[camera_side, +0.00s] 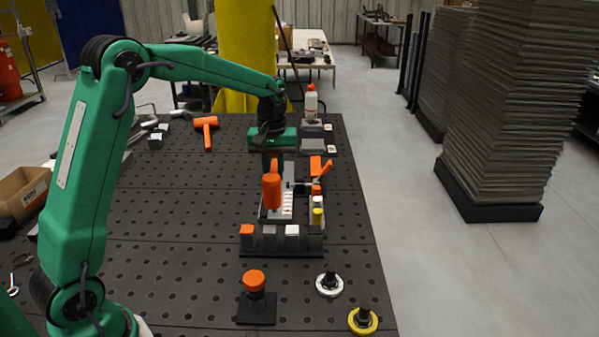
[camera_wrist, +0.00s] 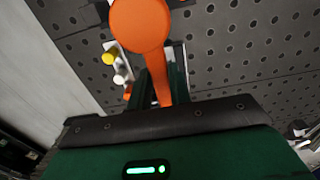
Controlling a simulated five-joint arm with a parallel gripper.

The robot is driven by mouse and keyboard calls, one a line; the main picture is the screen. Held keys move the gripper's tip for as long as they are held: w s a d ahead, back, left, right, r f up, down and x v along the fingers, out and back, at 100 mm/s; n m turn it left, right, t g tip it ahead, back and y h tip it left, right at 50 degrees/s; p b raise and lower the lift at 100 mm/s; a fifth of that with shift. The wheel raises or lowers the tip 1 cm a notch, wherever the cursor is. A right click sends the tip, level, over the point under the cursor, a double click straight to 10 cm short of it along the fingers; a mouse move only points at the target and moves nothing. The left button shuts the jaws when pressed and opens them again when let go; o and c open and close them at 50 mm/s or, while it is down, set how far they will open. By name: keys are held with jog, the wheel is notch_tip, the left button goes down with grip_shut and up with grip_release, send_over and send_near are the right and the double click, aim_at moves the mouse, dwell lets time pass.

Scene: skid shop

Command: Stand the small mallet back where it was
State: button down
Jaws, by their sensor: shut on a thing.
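The small orange mallet shows in the side view (camera_side: 271,191), with its rounded head hanging below my gripper (camera_side: 271,167). In the wrist view the mallet's head (camera_wrist: 140,24) is large and near, and its orange handle runs back between the fingers of my gripper (camera_wrist: 163,75). My gripper is shut on the handle. The mallet is over the rack area in the middle of the table; the side view does not clearly show a gap beneath it. Part of the handle is hidden by the fingers.
A dark rack with several blocks (camera_side: 269,252) stands below the mallet. Nearer are an orange-topped black stand (camera_side: 256,307), a white-ringed knob (camera_side: 329,285) and a yellow-ringed knob (camera_side: 362,321). A larger orange mallet (camera_side: 205,123) lies farther back. The perforated table (camera_side: 170,230) is clear at left.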

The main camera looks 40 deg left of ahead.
jog(key=w+d+f, duration=0.5)
jog(key=w+d, duration=0.7)
jog(key=d, duration=0.1)
jog(key=shift+d+f, duration=0.15)
jog(key=shift+d, duration=0.25)
jog(key=shift+s+f, duration=0.1)
jog(key=shift+f, duration=0.15)
jog(key=shift+f, duration=1.55)
jog(key=shift+f, duration=1.85)
dwell(0.4)
jog(key=c, duration=1)
grip_release()
jog(key=shift+o, duration=0.2)
